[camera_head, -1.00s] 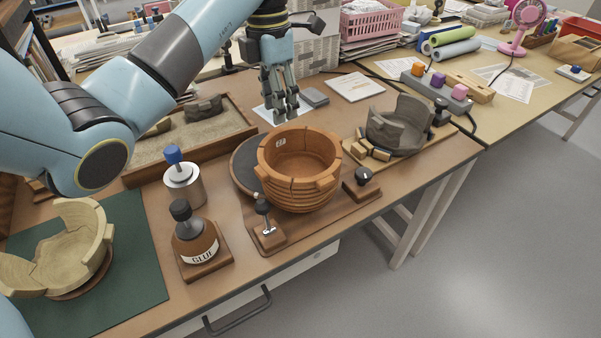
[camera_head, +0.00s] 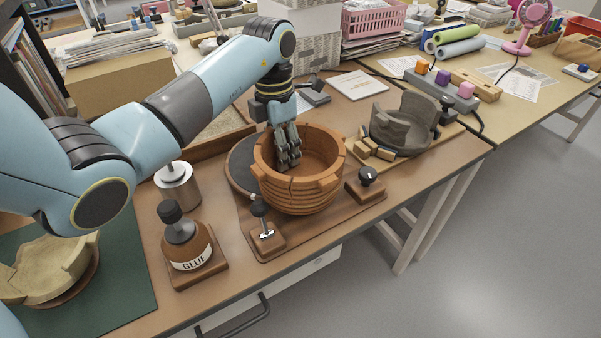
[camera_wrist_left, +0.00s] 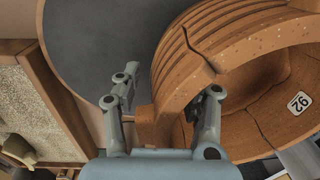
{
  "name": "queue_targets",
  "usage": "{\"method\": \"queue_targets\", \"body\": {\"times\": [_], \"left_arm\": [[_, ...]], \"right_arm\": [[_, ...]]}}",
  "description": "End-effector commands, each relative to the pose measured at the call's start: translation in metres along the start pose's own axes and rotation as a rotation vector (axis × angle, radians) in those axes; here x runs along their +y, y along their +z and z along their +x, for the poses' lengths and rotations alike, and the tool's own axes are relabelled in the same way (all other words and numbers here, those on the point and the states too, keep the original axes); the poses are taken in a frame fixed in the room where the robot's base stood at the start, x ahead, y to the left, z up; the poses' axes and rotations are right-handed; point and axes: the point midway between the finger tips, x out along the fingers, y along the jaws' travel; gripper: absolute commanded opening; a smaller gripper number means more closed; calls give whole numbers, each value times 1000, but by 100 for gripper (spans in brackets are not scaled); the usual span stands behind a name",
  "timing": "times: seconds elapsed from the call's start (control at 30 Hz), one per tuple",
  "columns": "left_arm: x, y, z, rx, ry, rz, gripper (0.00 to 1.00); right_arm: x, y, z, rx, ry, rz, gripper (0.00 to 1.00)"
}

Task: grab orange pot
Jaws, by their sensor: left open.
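The orange pot (camera_head: 300,188) is a ribbed, cracked bowl with a broken rim, upright on a brown board. In the left wrist view the pot (camera_wrist_left: 228,55) shows its wall and a "92" label inside. My left gripper (camera_head: 288,160) points down at the pot's far left rim. In the left wrist view the left gripper (camera_wrist_left: 165,95) is open, one finger outside the wall and the other inside. The wall lies between the fingers; I cannot tell whether they touch it. My right gripper is not in view.
A glue bottle (camera_head: 187,240), a metal can (camera_head: 178,188) and two knob clamps, one at front (camera_head: 266,238) and one at right (camera_head: 366,184), stand near the pot. A grey broken pot (camera_head: 402,125) sits behind right. A dark round disc (camera_head: 240,170) lies at the pot's left.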

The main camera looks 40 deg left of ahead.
Motion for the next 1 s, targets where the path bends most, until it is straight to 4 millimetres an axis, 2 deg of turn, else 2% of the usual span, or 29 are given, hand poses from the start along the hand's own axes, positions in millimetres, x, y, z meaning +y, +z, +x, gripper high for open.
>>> {"method": "queue_targets", "body": {"times": [0.27, 0.57, 1.0], "left_arm": [[0, 0, 3, -1, 2, 0, 40], [0, 0, 3, -1, 2, 0, 1], [1, 1, 1, -4, 2, 1, 0]], "right_arm": [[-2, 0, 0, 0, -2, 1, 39], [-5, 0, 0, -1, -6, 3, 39], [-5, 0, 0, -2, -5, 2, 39]]}}
